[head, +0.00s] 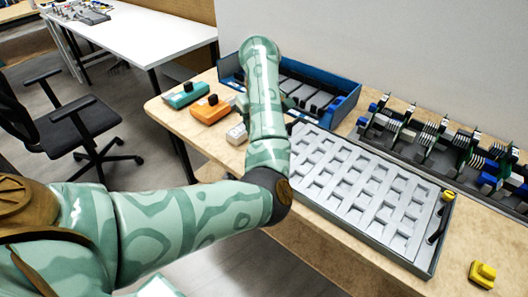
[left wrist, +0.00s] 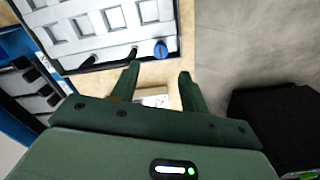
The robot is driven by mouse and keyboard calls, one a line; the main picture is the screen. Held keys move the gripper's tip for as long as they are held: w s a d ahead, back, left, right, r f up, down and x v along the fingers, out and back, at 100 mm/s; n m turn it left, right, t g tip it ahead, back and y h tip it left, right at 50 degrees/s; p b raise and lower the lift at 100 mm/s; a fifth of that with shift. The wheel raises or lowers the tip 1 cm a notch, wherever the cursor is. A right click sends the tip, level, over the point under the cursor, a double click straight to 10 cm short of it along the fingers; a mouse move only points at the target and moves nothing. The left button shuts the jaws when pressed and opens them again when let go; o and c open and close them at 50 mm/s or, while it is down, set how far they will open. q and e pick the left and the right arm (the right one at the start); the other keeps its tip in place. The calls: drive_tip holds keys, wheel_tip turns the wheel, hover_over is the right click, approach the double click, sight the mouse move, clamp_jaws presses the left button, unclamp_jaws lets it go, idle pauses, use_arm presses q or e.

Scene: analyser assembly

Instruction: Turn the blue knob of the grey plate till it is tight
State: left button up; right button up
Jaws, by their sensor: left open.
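The grey plate (head: 365,185), a tray with rows of pockets, lies on the wooden table; its corner also shows in the left wrist view (left wrist: 65,61). The blue knob (left wrist: 160,49) sits at the plate's near edge in the left wrist view. In the head view my left arm hides it. My left gripper (left wrist: 157,72) is open. Its fingertips are just short of the knob, one to either side of its line, with nothing held between them. In the head view my forearm hides most of this gripper. My right gripper is not in view.
A yellow knob (head: 448,196) is at the plate's right end, and a yellow block (head: 483,274) lies beyond. Teal (head: 186,95), orange (head: 211,110) and white (head: 237,134) blocks stand left of my arm. A blue bin (head: 345,105) and a rack of boards (head: 440,150) stand behind.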

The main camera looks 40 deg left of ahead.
use_arm(q)
wheel_tip(320, 180, down, 8)
drive_tip(key=b, duration=0.2)
drive_tip(key=shift+b, duration=0.35)
drive_tip(key=shift+r, duration=0.1)
clamp_jaws()
